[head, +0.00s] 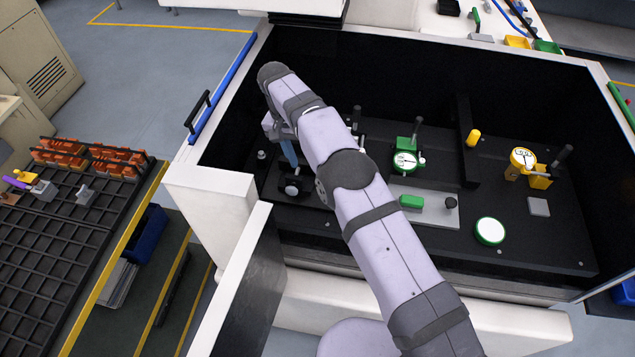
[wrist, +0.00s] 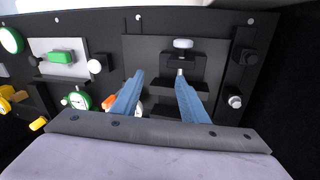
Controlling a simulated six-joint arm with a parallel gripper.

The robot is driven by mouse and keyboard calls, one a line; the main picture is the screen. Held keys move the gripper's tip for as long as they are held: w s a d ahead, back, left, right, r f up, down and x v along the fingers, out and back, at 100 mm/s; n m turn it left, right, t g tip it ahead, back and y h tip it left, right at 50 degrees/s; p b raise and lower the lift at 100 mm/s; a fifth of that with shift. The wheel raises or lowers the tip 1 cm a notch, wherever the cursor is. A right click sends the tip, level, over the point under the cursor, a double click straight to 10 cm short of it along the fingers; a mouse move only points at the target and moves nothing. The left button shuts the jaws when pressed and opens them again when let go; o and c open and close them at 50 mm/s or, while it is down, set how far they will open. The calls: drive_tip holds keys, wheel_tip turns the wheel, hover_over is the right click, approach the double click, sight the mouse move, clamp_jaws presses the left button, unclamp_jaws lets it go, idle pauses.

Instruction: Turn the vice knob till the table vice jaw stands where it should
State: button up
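The vice knob (wrist: 183,44) is a small pale round knob on a short shaft at the end of the dark table vice (wrist: 200,62). In the head view the pale knob (head: 292,189) shows at the front left of the work area, just below my gripper. My gripper (wrist: 160,75) is open and empty, its two blue fingers spread apart. In the wrist view the knob lies beyond the fingertips, above the right finger's tip and clear of both. In the head view my gripper (head: 289,156) points down; my arm hides part of the vice.
A grey plate with a green block (head: 411,202), a green dial gauge (head: 405,161), a yellow gauge (head: 523,158) and a round green-rimmed disc (head: 490,231) stand to the right. Dark walls enclose the work area. A rack of orange parts (head: 60,152) stands outside at left.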

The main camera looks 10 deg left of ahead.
drive_tip(key=w+d+r+m+y+b, duration=0.1)
drive_tip(key=w+d+r+m+b, duration=0.15)
drive_tip(key=d+b, duration=0.5)
drive_tip(key=w+d+r+m+y+b, duration=0.1)
drive_tip(key=w+d+m+b, duration=0.3)
drive_tip(key=d, duration=0.6)
drive_tip(key=s+f+n+y+b, duration=0.2)
drive_tip(key=s+y+b, duration=0.25)
drive_tip(key=s, duration=0.35)
drive_tip(key=s+a+n+y, duration=0.1)
drive_tip(key=a+n+y, duration=0.1)
drive_tip(key=a, duration=0.3)
drive_tip(key=s+a+f+n+y, duration=0.1)
drive_tip(key=s+a+n+y, duration=0.1)
drive_tip(key=a, duration=0.4)
drive_tip(key=shift+s+f+n+y, duration=0.25)
drive_tip(key=shift+n+y, duration=0.4)
drive_tip(key=shift+n, duration=0.3)
drive_tip(key=shift+a, duration=0.1)
